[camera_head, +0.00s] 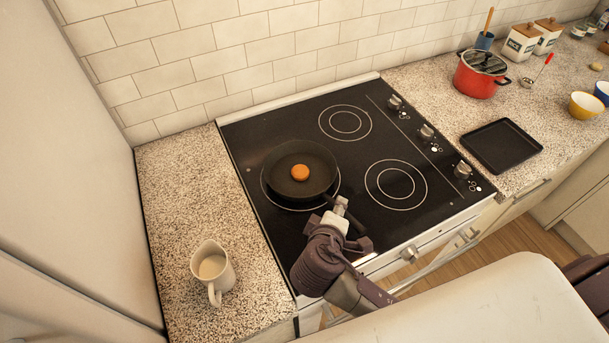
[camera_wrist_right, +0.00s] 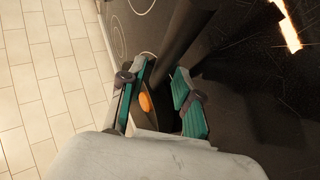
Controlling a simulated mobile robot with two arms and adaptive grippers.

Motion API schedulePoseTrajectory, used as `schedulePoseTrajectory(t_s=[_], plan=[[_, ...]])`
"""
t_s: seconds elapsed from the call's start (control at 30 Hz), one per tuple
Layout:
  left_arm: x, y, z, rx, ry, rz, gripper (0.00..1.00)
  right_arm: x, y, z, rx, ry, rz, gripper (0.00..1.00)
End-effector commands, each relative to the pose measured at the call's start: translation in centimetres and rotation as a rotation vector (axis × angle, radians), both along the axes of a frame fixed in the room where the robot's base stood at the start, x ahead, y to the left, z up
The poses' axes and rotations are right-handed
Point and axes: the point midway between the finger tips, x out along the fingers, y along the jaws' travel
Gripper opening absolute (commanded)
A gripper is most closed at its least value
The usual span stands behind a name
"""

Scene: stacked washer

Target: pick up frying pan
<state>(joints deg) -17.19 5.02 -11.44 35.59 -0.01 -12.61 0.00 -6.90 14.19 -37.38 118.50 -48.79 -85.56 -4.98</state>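A black frying pan (camera_head: 315,182) sits on the front-left burner of the cooktop in the head view, with a round orange item (camera_head: 300,172) inside. Its handle side points toward my right gripper (camera_head: 347,214), which partly hides it. In the right wrist view, the two green-padded fingers of the right gripper (camera_wrist_right: 162,88) stand apart. The dark pan (camera_wrist_right: 168,112) and the orange item (camera_wrist_right: 145,103) show between and beyond them. I cannot tell whether the handle lies between the pads. My left gripper is not in view.
The black cooktop (camera_head: 285,230) has knobs along its right side. A white pitcher (camera_head: 212,268) stands on the left counter. A red pot (camera_head: 478,80), a dark tray (camera_head: 502,146) and a yellow bowl (camera_head: 585,105) are on the right counter. A tiled wall runs behind.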

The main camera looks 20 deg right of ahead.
Motion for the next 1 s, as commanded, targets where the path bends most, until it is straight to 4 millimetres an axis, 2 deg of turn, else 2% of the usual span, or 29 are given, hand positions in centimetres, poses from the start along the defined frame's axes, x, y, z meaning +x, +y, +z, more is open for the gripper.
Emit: schedulePoseTrajectory(t_s=[0.13,0.4,0.47,0.6,1.0], plan=[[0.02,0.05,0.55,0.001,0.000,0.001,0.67,1.27,-0.92,-0.81,-0.002,0.000,-0.001,0.33],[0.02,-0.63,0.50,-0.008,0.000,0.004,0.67,1.52,-1.08,-1.13,0.000,0.000,0.000,0.33],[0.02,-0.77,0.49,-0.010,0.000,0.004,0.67,1.50,-1.08,-1.14,0.000,0.000,0.000,0.25],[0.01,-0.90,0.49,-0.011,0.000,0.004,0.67,1.48,-1.06,-1.14,0.000,0.000,0.000,0.01],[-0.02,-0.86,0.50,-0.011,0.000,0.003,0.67,1.55,-1.04,-0.99,0.001,-0.004,0.000,0.00]])
